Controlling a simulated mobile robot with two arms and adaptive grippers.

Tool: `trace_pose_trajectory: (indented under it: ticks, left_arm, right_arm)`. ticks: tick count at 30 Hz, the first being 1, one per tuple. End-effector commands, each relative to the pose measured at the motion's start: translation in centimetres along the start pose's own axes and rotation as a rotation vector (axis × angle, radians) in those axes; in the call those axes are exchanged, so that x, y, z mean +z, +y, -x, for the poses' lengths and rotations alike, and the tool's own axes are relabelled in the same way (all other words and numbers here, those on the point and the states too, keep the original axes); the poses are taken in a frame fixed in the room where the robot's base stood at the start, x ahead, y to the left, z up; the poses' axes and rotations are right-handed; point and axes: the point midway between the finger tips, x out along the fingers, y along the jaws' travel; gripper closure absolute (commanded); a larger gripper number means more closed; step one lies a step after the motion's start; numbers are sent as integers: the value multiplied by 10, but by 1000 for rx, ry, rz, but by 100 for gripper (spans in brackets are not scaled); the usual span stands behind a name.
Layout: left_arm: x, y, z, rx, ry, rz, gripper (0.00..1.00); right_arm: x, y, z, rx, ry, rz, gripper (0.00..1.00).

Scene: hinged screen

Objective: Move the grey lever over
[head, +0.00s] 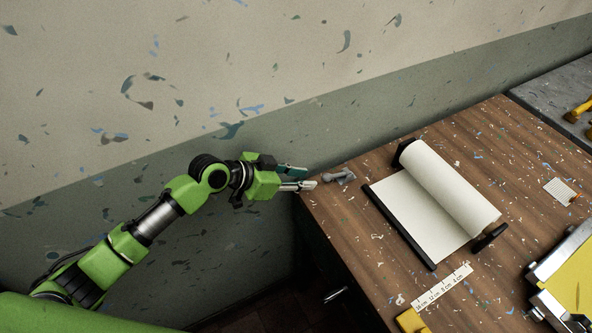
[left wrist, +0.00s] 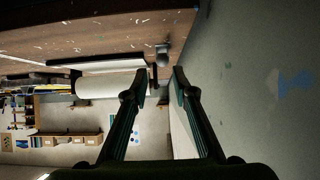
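The grey lever (head: 338,175) is a small piece with a rounded knob, at the left edge of the wooden table, near the wall. In the left wrist view the lever (left wrist: 162,55) shows beyond the fingertips, near the table's edge. My left gripper (head: 304,179) is just left of the lever in the head view, pointing at it, with its fingers apart. In the left wrist view the gripper (left wrist: 158,84) has an empty gap between its fingers, and the lever appears apart from them. My right gripper is not in view.
A white paper roll on a black holder (head: 450,187) lies right of the lever. A ruler strip (head: 442,285) and a yellow-and-silver framed object (head: 574,285) are nearer the front right. The speckled wall (head: 300,120) runs close behind the arm and table.

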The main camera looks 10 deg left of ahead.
Motion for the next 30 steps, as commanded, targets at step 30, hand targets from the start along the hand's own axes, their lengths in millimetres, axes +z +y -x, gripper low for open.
trace_pose_trajectory:
  ticks: [30]
  left_arm:
    - [-5, -3, -78, 1, 7, -5, 95]
  right_arm:
    - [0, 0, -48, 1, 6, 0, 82]
